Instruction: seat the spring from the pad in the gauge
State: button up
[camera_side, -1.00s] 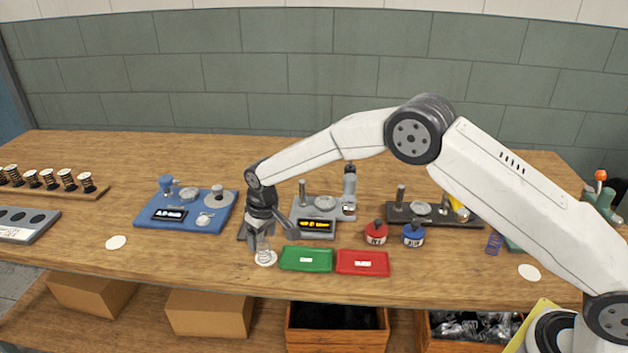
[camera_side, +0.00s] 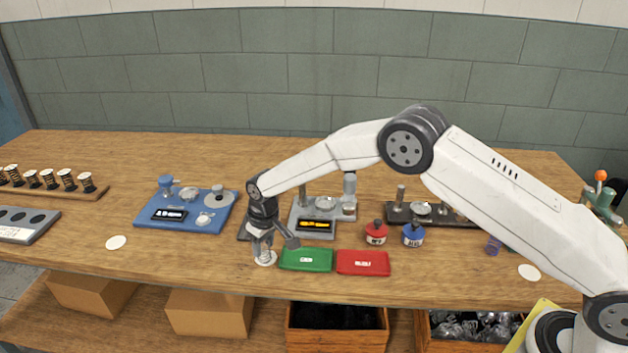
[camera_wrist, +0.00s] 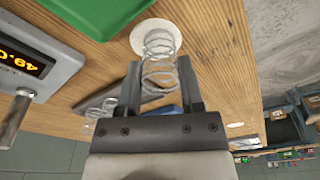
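The spring (camera_side: 266,256) is a pale wire coil standing upright on a small round white pad, left of the green tray. In the wrist view the spring (camera_wrist: 160,48) stands between my fingers, with the white pad (camera_wrist: 140,38) beyond it. My gripper (camera_side: 262,243) points down over the spring. In the wrist view its two fingers (camera_wrist: 161,85) are apart, one on each side of the upper coils; firm contact is not visible. A grey device with an amber display (camera_side: 316,226), probably the gauge, stands behind the green tray; the wrist view shows its display (camera_wrist: 24,58).
A green tray (camera_side: 306,259) and a red tray (camera_side: 362,262) lie right of the pad. A red container (camera_side: 376,234) and a blue container (camera_side: 413,236) stand behind them. A blue device (camera_side: 186,210) sits left, a dark one (camera_side: 420,210) right.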

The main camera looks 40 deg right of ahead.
jog(key=shift+r, duration=0.9)
dwell(0.5)
jog(key=shift+r, duration=0.9)
jog(key=w+d+r+m, duration=0.1)
jog(key=d, duration=0.3)
jog(key=w+d+r+m, duration=0.1)
jog(key=d, duration=0.3)
jog(key=w+d+r+m, duration=0.1)
jog(key=w+d, duration=0.1)
jog(key=d, duration=0.2)
jog(key=w+d+r+m, duration=0.1)
jog(key=d+r+m, duration=0.1)
jog(key=d, duration=0.9)
jog(key=shift+d+r+m+h, duration=0.35)
jog(key=shift+r+m+h, duration=0.05)
jog(key=shift+m, duration=0.1)
jog(key=shift+f, duration=0.15)
jog(key=shift+f, duration=2.55)
